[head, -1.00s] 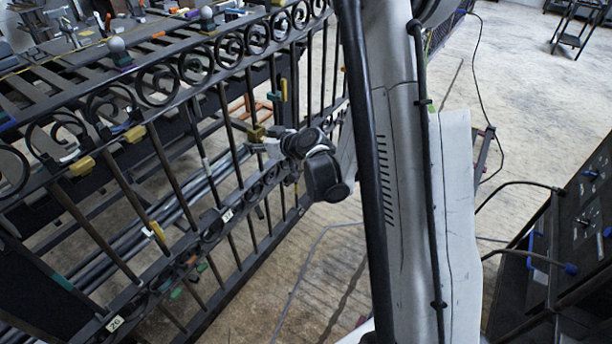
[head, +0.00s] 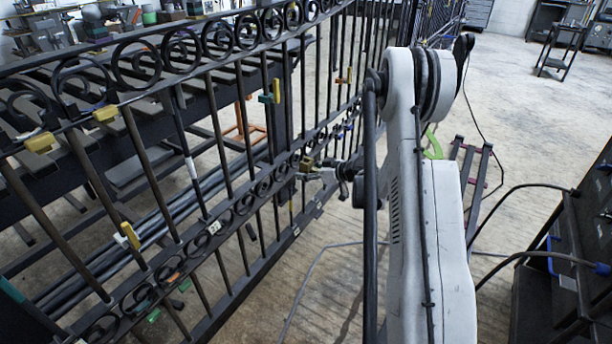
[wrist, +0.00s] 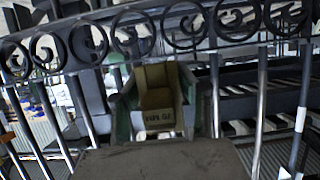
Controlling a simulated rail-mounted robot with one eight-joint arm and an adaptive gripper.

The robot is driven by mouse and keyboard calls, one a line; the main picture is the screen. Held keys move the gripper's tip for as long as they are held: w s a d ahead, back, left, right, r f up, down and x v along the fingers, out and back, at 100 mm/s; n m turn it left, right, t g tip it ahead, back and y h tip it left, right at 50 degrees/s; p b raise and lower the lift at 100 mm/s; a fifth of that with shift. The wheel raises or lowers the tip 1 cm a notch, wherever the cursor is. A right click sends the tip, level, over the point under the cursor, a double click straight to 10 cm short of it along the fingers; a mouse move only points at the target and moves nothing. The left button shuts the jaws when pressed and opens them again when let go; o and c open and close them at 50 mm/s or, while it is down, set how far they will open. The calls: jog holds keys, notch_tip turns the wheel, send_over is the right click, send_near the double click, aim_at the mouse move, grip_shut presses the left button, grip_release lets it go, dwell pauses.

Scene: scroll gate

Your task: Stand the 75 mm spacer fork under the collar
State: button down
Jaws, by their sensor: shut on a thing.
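The spacer fork is a mustard-brown block in the wrist view (wrist: 157,92), with a dark, upside-down-looking label on its near face. My gripper (wrist: 158,108) has greenish fingers on both sides of it and is shut on it. In the head view my gripper (head: 322,172) holds the fork (head: 307,164) beside the gate's lower scroll band. I cannot tell whether the fork touches the gate. I cannot pick out the collar with certainty; a bar with a white band (head: 191,168) stands farther left.
The black scroll gate (head: 225,190) runs diagonally, with yellow blocks (head: 105,113) on its upper rail and a green-and-yellow piece (head: 272,92) on a bar. Dark equipment with cables (head: 570,240) stands at right. Open floor (head: 510,120) lies behind my arm.

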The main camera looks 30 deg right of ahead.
aim_at(272, 166)
jog(key=shift+w+a, duration=1.1)
jog(key=shift+w, duration=1.2)
jog(key=shift+w+a, duration=1.15)
jog(key=shift+w, duration=1.2)
jog(key=shift+w+a, duration=1.1)
jog(key=shift+w, duration=1.2)
jog(key=shift+w+r, duration=0.1)
jog(key=shift+w+a, duration=0.1)
jog(key=shift+a, duration=0.2)
jog(key=c, duration=1.2)
grip_release()
jog(key=shift+o, duration=0.2)
jog(key=shift+f, duration=0.2)
jog(key=shift+d, duration=0.15)
jog(key=shift+s+d+r, duration=0.1)
jog(key=shift+s+r, duration=0.05)
jog(key=shift+s, duration=0.2)
jog(key=v, duration=1.1)
jog(key=shift+r, duration=0.2)
